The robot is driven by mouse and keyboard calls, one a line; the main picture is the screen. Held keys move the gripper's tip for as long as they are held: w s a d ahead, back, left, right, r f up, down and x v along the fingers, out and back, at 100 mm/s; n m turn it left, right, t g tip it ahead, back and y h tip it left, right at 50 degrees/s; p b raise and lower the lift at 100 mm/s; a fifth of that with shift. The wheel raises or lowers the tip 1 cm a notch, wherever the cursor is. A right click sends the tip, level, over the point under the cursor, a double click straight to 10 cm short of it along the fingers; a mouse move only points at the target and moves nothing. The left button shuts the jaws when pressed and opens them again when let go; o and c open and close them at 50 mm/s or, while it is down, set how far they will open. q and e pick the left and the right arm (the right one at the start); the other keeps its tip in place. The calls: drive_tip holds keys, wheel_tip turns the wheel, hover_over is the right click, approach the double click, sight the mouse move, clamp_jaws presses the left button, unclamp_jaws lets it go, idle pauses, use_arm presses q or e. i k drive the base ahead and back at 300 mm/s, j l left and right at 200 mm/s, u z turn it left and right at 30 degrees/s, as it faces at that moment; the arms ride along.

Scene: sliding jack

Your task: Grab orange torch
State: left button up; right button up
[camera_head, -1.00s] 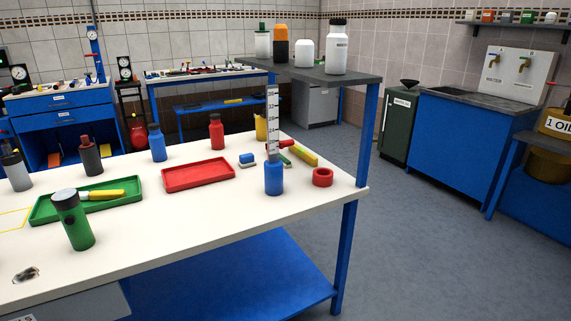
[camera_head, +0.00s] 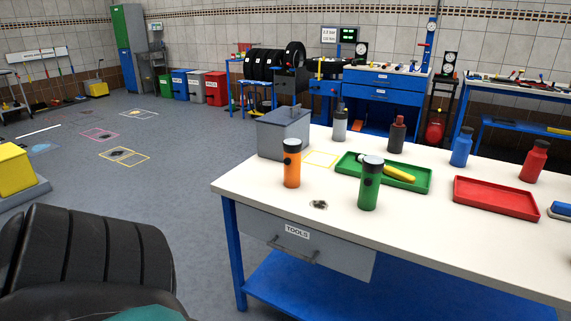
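The orange torch (camera_head: 292,165) stands upright near the left end of the white workbench (camera_head: 330,217). It has an orange body, a dark cap and a dark button on its side. It stands in front of a grey box (camera_head: 284,133) and to the left of a similar green torch (camera_head: 370,183). Neither of my grippers shows in the head view.
A green tray (camera_head: 350,172) with a yellow-handled tool (camera_head: 398,173) and a red tray (camera_head: 497,198) lie on the bench. Several bottles stand behind them. Black tyres (camera_head: 95,245) fill the lower left. Open grey floor lies left of the bench.

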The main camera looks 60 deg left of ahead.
sight(291, 148)
drive_tip(key=u, duration=1.7)
